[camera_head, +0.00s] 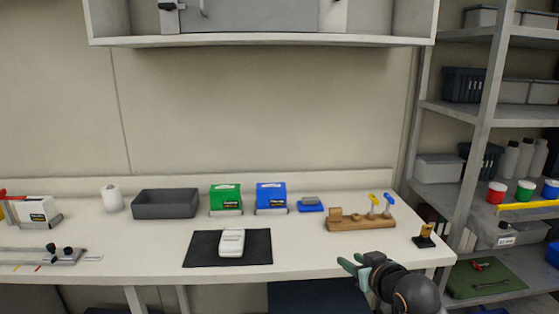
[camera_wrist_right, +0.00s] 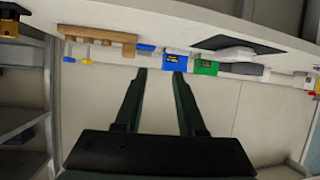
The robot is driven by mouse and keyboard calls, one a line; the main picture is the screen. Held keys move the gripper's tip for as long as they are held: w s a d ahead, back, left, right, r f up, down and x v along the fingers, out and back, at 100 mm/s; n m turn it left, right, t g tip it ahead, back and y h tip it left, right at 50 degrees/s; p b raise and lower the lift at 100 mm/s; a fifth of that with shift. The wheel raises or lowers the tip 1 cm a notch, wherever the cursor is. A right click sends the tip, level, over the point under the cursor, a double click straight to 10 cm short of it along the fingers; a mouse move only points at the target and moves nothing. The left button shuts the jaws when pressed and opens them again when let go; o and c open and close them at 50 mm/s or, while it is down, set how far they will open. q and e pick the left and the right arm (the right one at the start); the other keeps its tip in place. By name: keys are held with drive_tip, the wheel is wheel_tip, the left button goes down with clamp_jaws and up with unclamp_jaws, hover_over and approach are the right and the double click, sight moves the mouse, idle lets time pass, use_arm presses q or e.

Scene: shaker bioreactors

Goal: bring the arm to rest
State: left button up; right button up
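My right gripper (camera_head: 356,266) is at the front edge of the white bench (camera_head: 330,265), toward the right end, in the head view. The right wrist view shows its two dark green fingers (camera_wrist_right: 160,75) spread apart with nothing between them. It touches no object that I can see. My right arm comes in from the bottom right. My left gripper is not in either view.
On the bench stand a dark mat (camera_head: 203,249) with a white device (camera_head: 231,242), a grey bin (camera_head: 165,204), green (camera_head: 225,198) and blue (camera_head: 271,197) boxes, and a wooden rack (camera_head: 360,223). A metal shelf (camera_head: 480,110) stands right. A cabinet (camera_head: 260,40) hangs above.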

drive_tip(key=s+f+g, duration=0.1)
drive_tip(key=s+f, duration=0.7)
drive_tip(key=f, duration=0.2)
drive_tip(key=s+f+g, duration=0.1)
drive_tip(key=s+f, duration=0.6)
drive_tip(key=f, duration=0.4)
drive_tip(key=s+f, duration=0.4)
drive_tip(key=s, duration=0.5)
drive_tip(key=s+f+m+g+p, duration=0.1)
drive_tip(key=s+f, duration=0.3)
drive_tip(key=s, duration=0.5)
drive_tip(key=shift+d+f+h, duration=0.15)
drive_tip(key=shift+f+h, duration=0.1)
drive_tip(key=shift+h, duration=0.15)
